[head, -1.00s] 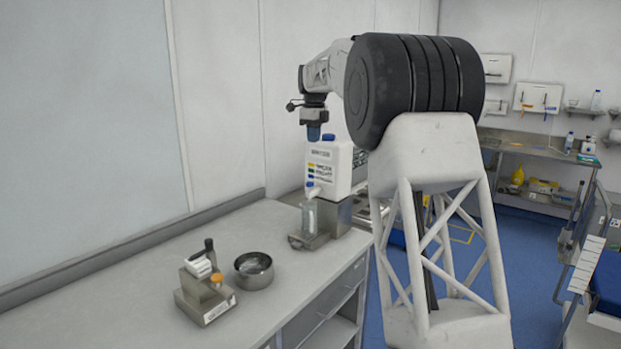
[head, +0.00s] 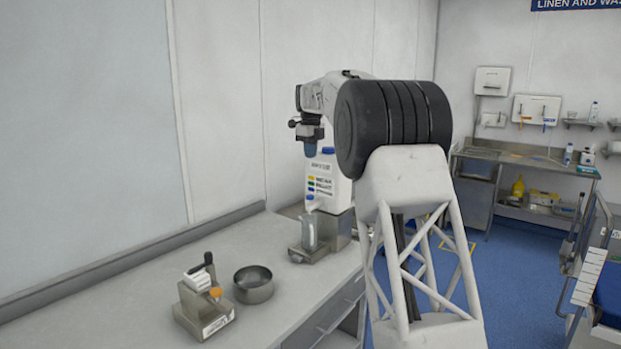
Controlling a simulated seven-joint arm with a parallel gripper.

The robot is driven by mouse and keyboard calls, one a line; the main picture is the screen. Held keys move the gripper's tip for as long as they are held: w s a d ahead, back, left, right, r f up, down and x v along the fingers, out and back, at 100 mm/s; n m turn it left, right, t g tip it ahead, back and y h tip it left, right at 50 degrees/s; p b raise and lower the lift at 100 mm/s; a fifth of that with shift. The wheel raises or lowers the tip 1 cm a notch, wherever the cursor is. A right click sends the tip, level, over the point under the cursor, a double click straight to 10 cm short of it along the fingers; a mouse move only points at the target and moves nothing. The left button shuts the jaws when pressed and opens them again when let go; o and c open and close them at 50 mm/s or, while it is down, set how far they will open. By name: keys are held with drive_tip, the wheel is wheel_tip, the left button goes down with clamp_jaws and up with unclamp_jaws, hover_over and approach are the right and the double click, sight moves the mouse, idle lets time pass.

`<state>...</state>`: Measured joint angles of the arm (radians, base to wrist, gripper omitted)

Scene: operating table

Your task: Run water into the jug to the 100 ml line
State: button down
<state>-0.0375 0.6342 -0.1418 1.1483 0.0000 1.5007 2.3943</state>
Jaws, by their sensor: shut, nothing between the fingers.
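A white water container (head: 327,183) with a blue cap and coloured label lines stands on a metal stand at the far end of the counter. A small tap with a blue top (head: 311,202) sticks out low on its front. The clear jug (head: 309,233) stands upright under the tap on a low metal base. Its water level and 100 ml line are too small to make out.
A metal bowl (head: 254,287) and a metal device with a dark lever and orange knob (head: 206,300) stand on the near counter (head: 130,300). The counter between the bowl and the jug's base is clear. A sink bench (head: 525,158) stands far right.

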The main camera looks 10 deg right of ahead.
sight(310, 196)
wheel_tip(310, 196, down, 14)
idle(0.8)
drive_tip(key=shift+f, duration=1.3)
idle(2.9)
drive_tip(key=shift+r, duration=0.15)
wheel_tip(310, 196, up, 15)
drive_tip(key=shift+f, duration=0.2)
idle(0.6)
